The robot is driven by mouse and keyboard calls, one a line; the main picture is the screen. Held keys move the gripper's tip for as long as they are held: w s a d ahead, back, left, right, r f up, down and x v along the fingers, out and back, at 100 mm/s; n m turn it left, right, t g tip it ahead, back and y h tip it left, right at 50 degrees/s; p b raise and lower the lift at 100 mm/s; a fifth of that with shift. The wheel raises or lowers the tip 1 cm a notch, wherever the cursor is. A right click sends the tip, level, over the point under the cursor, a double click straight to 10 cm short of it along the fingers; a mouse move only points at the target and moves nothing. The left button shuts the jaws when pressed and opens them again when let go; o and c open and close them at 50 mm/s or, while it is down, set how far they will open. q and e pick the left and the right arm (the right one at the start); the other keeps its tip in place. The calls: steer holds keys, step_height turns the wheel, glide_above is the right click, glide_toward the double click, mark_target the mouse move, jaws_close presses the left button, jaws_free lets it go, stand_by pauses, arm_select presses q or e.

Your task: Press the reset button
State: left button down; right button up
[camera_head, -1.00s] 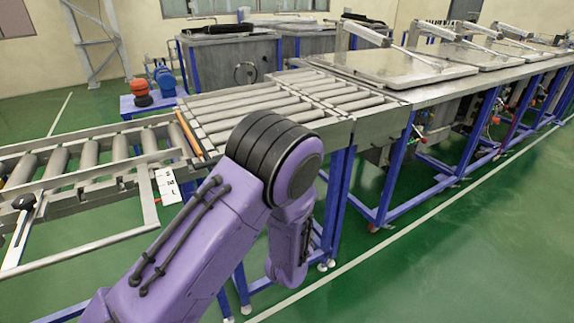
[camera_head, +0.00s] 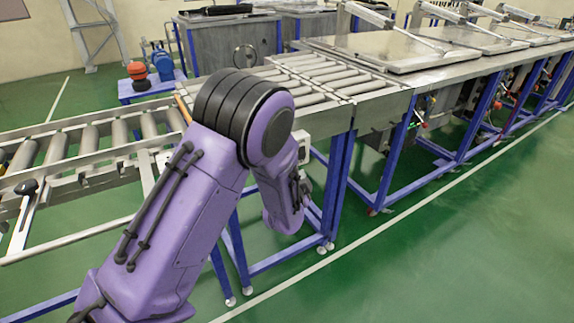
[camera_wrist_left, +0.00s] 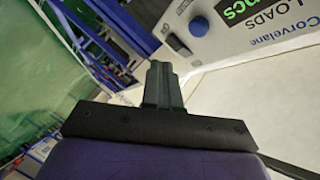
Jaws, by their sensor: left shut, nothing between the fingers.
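My left gripper (camera_wrist_left: 162,84) shows in the left wrist view with its two dark fingers together, shut and empty. A pale control panel (camera_wrist_left: 225,52) fills the upper right of that view, with printed words including "LOADS" and "Corvelane". On it are a round blue button (camera_wrist_left: 198,26) and a dark knob (camera_wrist_left: 179,44). I cannot read which control is marked reset. The fingertips point toward the panel's lower edge and appear apart from the button. In the head view my purple left arm covers the middle, and its fingers cannot be made out. My right gripper is not in view.
A roller conveyor (camera_head: 90,143) stands at left, and a raised roller table (camera_head: 325,78) is behind my arm. Metal lids (camera_head: 390,50) lie on the long bench at right. Blue table legs (camera_head: 340,185) stand close to my arm. The green floor (camera_head: 430,250) at right is clear.

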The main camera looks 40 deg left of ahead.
arm_select(q)
steer(key=shift+w+a, duration=0.25)
steer(key=shift+a, duration=0.4)
steer(key=shift+w+a, duration=0.3)
steer(key=shift+a, duration=0.4)
steer(key=shift+w+a, duration=0.25)
steer(key=shift+a, duration=0.4)
stand_by(0.4)
steer(key=shift+w+a, duration=0.15)
steer(key=shift+a, duration=0.2)
steer(key=shift+w+a, duration=0.2)
steer(key=shift+a, duration=0.25)
stand_by(0.8)
steer(key=shift+s+d, duration=0.4)
steer(key=shift+d, duration=0.45)
